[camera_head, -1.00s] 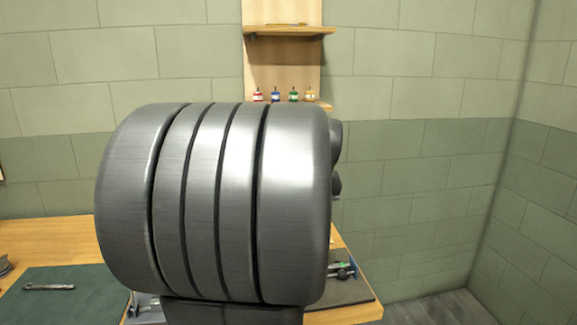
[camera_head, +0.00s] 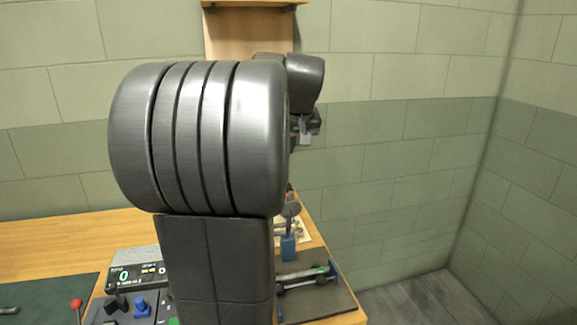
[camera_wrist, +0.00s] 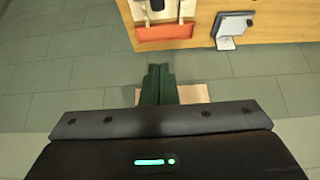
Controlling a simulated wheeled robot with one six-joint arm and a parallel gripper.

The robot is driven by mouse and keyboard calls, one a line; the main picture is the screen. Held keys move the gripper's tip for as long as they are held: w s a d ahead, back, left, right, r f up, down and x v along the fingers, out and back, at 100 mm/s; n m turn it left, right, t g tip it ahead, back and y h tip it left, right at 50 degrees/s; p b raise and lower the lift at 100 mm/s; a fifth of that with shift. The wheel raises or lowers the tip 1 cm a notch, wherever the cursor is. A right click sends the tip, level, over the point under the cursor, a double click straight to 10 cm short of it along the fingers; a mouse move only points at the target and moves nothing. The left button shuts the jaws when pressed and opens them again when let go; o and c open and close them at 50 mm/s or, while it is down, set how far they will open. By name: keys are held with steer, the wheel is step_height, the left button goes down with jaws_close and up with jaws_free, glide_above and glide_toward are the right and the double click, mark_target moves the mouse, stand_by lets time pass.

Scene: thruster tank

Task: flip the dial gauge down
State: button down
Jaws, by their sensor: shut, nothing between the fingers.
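A small grey round part on a blue block (camera_head: 288,247) stands at the right end of the bench, just right of my arm. It may be the dial gauge on its stand, but it is small and partly hidden, so I cannot be sure. My gripper (camera_head: 305,135) is above it and apart from it, near the wall side. In the wrist view my gripper's dark green fingers (camera_wrist: 157,84) are together with nothing between them. No dial gauge can be made out in the wrist view.
A control box (camera_head: 137,274) with a lit green display, knobs and a red-topped lever (camera_head: 76,304) sits on the bench left of my arm. A dark mat (camera_head: 335,303) with a metal tool lies right. The wrist view shows an orange-edged tray (camera_wrist: 163,32).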

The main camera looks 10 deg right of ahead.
steer(key=x, duration=1)
steer(key=s, duration=0.2)
steer(key=s+p, duration=0.1)
steer(key=s, duration=0.1)
steer(key=shift+d+f, duration=0.1)
steer(key=shift+f, duration=0.15)
steer(key=shift+s, duration=0.15)
